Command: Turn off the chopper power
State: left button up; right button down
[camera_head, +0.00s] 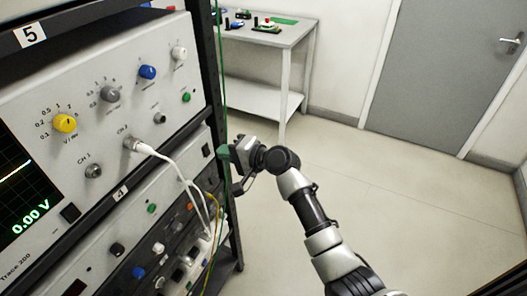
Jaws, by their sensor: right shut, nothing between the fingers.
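The instrument rack stands at the left, with an oscilloscope (100,120) on its upper shelf reading 0.00 V. Below it are further panels (160,215) with knobs, switches and plugged cables. I cannot tell which of them is the chopper power control. My right gripper (226,152) is shut and empty. It is at the right edge of the rack, beside the upright post and the green cable, near the height of the lower panel. I cannot tell whether it touches anything there. My left gripper is not in view.
A white cable (165,157) runs down from the oscilloscope across the lower panels. A green cable (220,80) hangs along the rack post. A grey door (445,70) is at the back right. The floor between is clear.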

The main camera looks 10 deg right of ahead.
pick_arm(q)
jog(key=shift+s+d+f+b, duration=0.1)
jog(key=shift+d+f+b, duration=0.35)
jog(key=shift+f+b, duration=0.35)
pick_arm(e)
jog(key=r+v, duration=0.1)
jog(key=v, duration=0.8)
jog(key=shift+r, duration=0.5)
jog(key=shift+s+d, duration=0.15)
